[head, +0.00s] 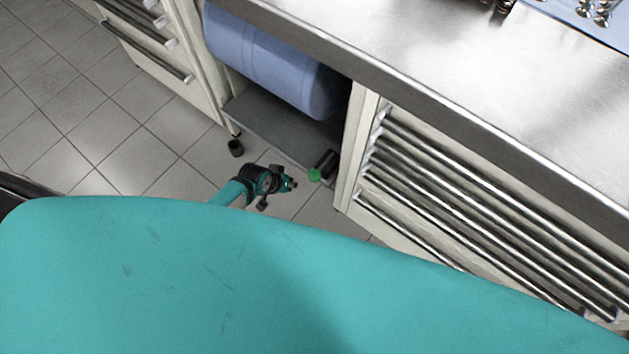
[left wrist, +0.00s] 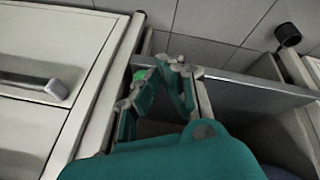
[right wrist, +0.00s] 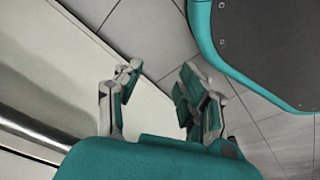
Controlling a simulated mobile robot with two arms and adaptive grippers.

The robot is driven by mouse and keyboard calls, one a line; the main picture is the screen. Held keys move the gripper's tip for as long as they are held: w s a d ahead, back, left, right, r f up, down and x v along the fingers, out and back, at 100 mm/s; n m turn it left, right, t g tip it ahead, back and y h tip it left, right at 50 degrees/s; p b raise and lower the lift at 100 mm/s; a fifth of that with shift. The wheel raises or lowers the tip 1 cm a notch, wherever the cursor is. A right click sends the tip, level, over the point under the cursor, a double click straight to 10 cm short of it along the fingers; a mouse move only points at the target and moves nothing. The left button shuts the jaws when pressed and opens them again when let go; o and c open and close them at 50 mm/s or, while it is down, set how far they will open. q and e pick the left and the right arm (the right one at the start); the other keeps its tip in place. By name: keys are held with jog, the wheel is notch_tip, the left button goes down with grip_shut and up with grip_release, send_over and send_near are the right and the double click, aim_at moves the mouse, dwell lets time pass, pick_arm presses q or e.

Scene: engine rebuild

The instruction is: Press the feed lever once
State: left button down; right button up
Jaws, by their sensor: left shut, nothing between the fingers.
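The feed lever, with a round green knob (head: 315,174) on a dark body (head: 327,161), sits low under the bench beside the drawer cabinet. My left gripper (head: 289,183) is shut and empty, low near the floor, just left of the knob in the head view with a small gap in the picture. In the left wrist view the shut fingertips (left wrist: 178,66) are in front, and a bit of the green knob (left wrist: 139,74) shows beside the left finger. Contact cannot be told. My right gripper (right wrist: 160,78) is open and empty, seen only in its wrist view.
A blue cylinder (head: 270,60) lies on a grey shelf (head: 270,122) under the steel bench top (head: 480,90). The drawer cabinet (head: 350,180) with long bar handles stands right of the lever. A black foot (head: 236,148) and open tiled floor lie to the left.

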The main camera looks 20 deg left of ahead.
pick_arm(q)
jog(key=w+d+r+h+b, duration=0.2)
jog(key=w+d+r, duration=0.3)
jog(key=w+r, duration=0.3)
jog(key=shift+w+t+b, duration=0.4)
jog(key=shift+b, duration=0.35)
pick_arm(e)
jog(key=w+r, duration=0.3)
jog(key=w, duration=0.1)
jog(key=shift+a, duration=0.3)
